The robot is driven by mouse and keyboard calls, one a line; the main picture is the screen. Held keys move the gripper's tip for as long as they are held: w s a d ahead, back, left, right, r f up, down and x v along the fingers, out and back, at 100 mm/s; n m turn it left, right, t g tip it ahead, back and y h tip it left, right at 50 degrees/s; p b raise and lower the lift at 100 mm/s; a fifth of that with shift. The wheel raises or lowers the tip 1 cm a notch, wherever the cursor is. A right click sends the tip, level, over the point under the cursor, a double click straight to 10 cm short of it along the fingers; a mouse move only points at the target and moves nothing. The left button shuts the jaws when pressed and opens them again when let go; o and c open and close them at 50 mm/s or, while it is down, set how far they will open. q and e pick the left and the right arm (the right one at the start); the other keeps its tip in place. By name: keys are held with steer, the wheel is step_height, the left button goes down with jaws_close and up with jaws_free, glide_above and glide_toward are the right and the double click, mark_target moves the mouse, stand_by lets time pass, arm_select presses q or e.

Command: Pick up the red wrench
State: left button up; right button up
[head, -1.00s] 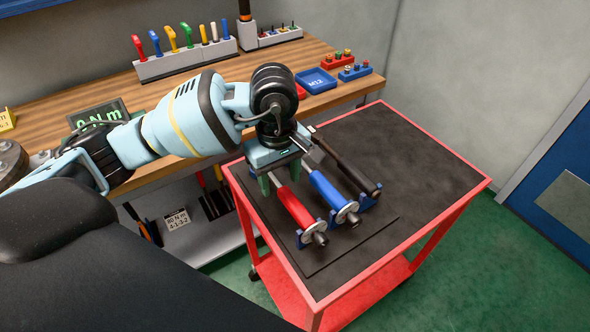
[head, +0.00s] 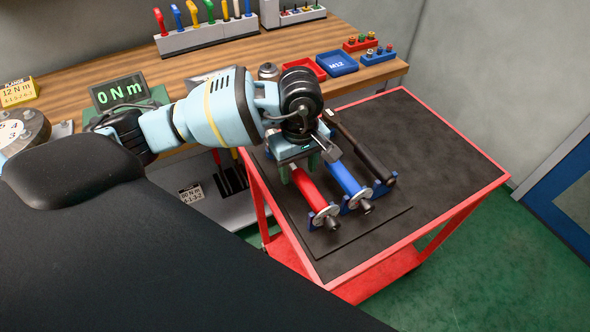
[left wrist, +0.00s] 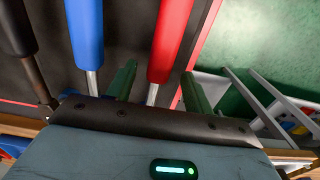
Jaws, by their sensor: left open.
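The red wrench (head: 308,194) lies on the red cart beside a blue wrench (head: 344,177) and a black wrench (head: 364,149). Its near end rests in a blue holder. My left gripper (head: 298,172) is over the far part of the red wrench, pointing down. In the left wrist view the red handle (left wrist: 171,42) and its metal shaft run between the two green fingers (left wrist: 158,85), with a gap on each side. The jaws are open. The blue handle (left wrist: 84,35) is outside the left finger. My right gripper is not in view.
The cart's dark top (head: 430,150) is clear to the right of the wrenches. Behind it is a wooden bench (head: 270,48) with a torque display (head: 121,91), a red tray, a blue tray (head: 337,63) and a rack of coloured tools.

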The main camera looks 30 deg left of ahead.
arm_select(q)
steer(key=shift+w+f, duration=0.1)
steer(key=shift+f, duration=1.15)
steer(key=shift+c, duration=0.4)
steer(key=shift+r, duration=0.1)
jaws_close()
